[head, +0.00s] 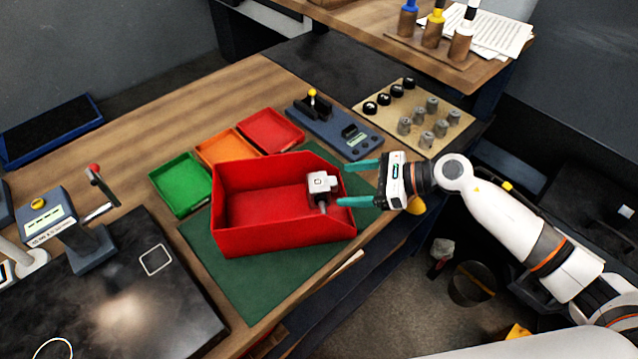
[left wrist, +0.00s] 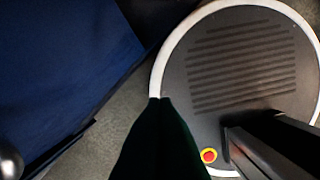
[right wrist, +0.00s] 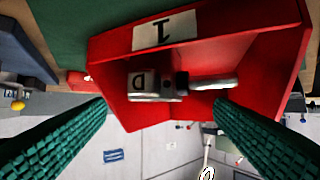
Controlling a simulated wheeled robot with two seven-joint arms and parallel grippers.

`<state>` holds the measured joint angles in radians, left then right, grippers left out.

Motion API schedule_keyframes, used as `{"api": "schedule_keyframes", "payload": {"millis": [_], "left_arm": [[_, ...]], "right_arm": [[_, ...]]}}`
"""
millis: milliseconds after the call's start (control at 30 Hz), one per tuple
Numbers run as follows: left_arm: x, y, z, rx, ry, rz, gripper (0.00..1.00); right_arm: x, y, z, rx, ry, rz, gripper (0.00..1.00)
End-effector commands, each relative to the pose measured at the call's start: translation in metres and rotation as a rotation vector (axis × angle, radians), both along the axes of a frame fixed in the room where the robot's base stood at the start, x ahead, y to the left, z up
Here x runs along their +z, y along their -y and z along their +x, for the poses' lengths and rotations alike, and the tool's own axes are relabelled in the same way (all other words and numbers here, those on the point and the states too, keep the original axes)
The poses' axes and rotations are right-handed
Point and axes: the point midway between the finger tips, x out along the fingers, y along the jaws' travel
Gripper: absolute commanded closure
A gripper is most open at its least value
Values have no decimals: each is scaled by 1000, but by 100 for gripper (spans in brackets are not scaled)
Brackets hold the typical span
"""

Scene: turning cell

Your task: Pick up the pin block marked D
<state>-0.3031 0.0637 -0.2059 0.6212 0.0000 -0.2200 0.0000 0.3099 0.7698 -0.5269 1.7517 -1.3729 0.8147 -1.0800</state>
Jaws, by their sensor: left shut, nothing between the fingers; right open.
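The pin block marked D (head: 319,183) is a pale metal block with a round pin, at the right end of the red bin (head: 228,241). In the right wrist view the block (right wrist: 151,86) shows its letter D, and its pin points right. My right gripper (head: 341,183) is open, with its teal fingers reaching over the bin's right side, tips close to the block. In the right wrist view its fingertips (right wrist: 160,102) lie either side of the block and pin; contact cannot be told. My left gripper (left wrist: 162,102) is shut and empty, dark in the left wrist view.
Green (head: 180,187), orange (head: 224,148) and red (head: 270,131) trays stand behind the bin on the table. A blue fixture (head: 335,128) and a board (head: 457,122) with several knobs and grey parts are at the back right. The bin walls surround the block.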

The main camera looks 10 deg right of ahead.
Motion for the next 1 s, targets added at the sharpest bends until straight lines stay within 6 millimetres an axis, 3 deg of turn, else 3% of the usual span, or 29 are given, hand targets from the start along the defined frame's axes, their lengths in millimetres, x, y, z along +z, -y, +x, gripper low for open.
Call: {"api": "schedule_keyframes", "payload": {"millis": [267,433,767,1000], "left_arm": [[23,-16,1,-2,0,20,100],[33,-18,1,0,1,22,100],[33,-17,2,1,2,21,100],[33,-12,2,3,2,15,100]], "right_arm": [[0,-25,10,1,-2,4,23],[-10,-46,19,0,-2,4,23],[-17,-52,21,-1,0,0,23],[-17,-52,21,-1,0,0,63]]}}
